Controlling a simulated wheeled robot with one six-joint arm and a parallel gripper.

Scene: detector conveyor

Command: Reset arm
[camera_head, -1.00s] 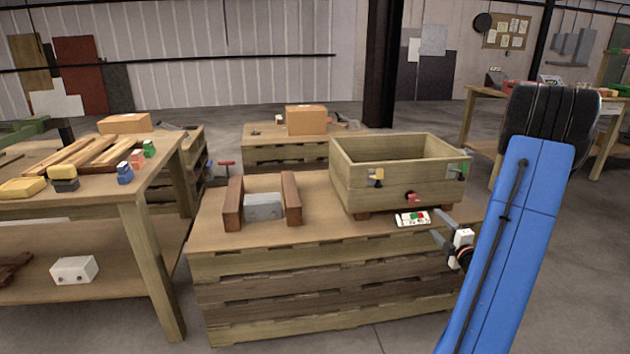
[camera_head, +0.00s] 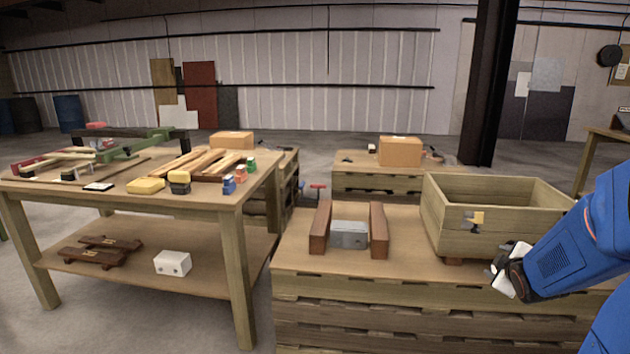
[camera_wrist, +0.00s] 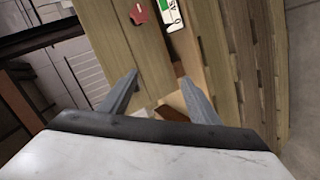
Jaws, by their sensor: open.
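My blue arm reaches in from the right edge of the head view. My gripper (camera_head: 492,272) is at its end, in front of the wooden box (camera_head: 500,238) on the pallet stack. In the wrist view my gripper (camera_wrist: 160,95) shows two grey fingers spread apart, with nothing held between them. Beyond the fingers the wrist view shows the wooden box's side (camera_wrist: 120,30), a red knob (camera_wrist: 138,12) and a white card with green (camera_wrist: 172,14). In the head view my arm hides the box's lower right front.
The pallet stack (camera_head: 400,290) also carries a grey block (camera_head: 349,236) between two brown wooden blocks (camera_head: 320,228). A workbench (camera_head: 130,205) with tools and small coloured items stands at the left. A cardboard box (camera_head: 399,151) sits on pallets behind. A dark column (camera_head: 487,90) stands at the back.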

